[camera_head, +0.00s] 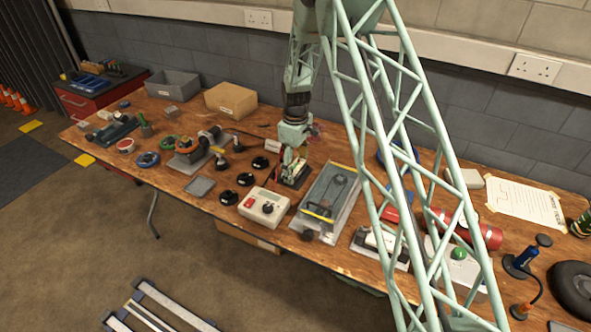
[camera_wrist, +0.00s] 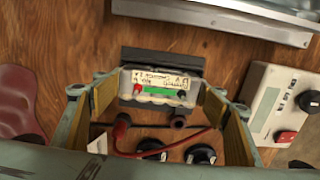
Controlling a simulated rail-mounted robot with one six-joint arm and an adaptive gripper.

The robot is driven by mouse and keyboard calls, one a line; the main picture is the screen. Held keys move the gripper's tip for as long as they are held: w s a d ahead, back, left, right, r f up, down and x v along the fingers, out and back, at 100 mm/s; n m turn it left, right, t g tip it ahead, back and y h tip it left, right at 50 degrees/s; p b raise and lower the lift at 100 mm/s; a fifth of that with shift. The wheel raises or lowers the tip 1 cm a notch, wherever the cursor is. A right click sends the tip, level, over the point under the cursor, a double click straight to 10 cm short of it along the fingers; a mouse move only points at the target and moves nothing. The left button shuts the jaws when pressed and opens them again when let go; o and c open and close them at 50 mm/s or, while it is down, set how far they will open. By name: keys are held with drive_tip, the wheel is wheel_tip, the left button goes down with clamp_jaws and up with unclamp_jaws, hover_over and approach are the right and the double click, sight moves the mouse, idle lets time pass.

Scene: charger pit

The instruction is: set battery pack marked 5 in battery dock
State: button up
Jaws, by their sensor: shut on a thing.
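My gripper (camera_wrist: 158,95) is shut on a pale battery pack (camera_wrist: 158,102), with a finger on each side. The pack has a white label, seen upside down, and a green band; its number is too small to read surely. A black dock-like base (camera_wrist: 150,58) shows just beyond the pack in the wrist view, and the dark base shows under my gripper (camera_head: 291,152) in the head view (camera_head: 283,181). I cannot tell whether the pack rests in it. A red lead (camera_wrist: 122,130) loops near the pack.
A cream box with a knob and red switch (camera_head: 264,207) stands in front. A grey metal tray (camera_head: 328,202) lies close on the right. Several black round pieces (camera_head: 245,179) lie to the left. Table clutter leaves little free room nearby.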

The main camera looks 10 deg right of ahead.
drive_tip(key=shift+r, duration=0.2)
idle(0.5)
drive_tip(key=o, duration=1.3)
drive_tip(key=shift+r, duration=0.15)
drive_tip(key=shift+r+p, duration=1.5)
drive_tip(key=shift+r, duration=2.3)
drive_tip(key=shift+r, duration=0.1)
